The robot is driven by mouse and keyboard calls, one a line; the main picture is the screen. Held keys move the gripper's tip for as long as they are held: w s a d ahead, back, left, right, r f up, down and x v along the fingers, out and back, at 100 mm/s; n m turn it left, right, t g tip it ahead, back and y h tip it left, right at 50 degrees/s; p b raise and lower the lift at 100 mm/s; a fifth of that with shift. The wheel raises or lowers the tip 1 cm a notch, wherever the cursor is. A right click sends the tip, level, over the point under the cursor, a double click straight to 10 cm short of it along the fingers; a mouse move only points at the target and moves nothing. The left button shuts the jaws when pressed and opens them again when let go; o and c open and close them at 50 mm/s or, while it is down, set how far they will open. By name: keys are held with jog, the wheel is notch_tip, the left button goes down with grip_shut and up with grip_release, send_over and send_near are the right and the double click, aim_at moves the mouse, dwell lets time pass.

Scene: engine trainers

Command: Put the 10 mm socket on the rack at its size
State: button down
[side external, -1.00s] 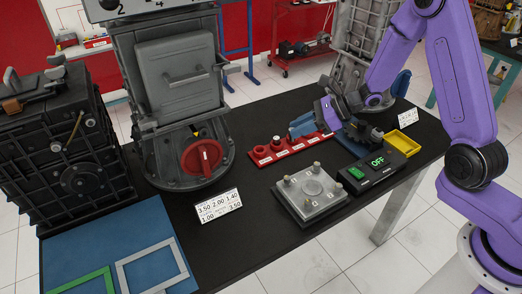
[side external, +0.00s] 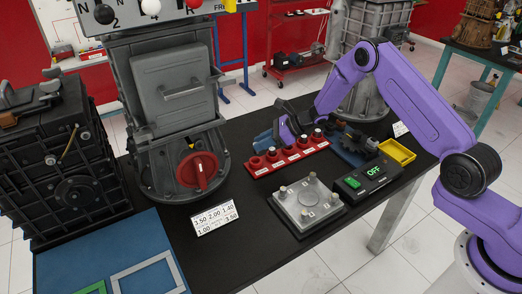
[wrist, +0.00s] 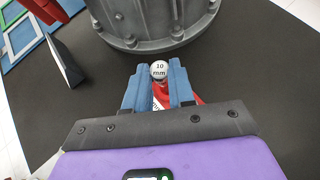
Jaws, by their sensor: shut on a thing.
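The 10 mm socket (wrist: 159,70) shows its round pale end, marked "10 mm", between the blue fingertips of my gripper (wrist: 159,80) in the wrist view. The gripper is shut on it. In the side external view my gripper (side external: 265,140) is at the back left of the red rack (side external: 288,160), and the held socket cannot be made out there. The rack has a row of positions with white labels along its front, too small to read. Red parts of the rack (wrist: 199,100) show beneath and beside the fingers in the wrist view.
A grey machine with a red knob (side external: 198,170) stands left of the rack. In front are a grey plate with pegs (side external: 308,204) and a box reading OFF (side external: 366,178). A yellow tray (side external: 398,152) lies right. A number card (side external: 215,218) stands on the black table.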

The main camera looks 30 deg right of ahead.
jog(key=shift+w+f, duration=0.35)
jog(key=shift+f, duration=1.55)
jog(key=shift+f, duration=0.25)
jog(key=c, duration=1)
grip_release()
jog(key=shift+o, duration=0.2)
jog(key=shift+r, duration=0.35)
jog(key=v, duration=1.2)
jog(key=shift+f, duration=0.15)
jog(key=shift+s+a, duration=0.1)
jog(key=shift+s, duration=0.05)
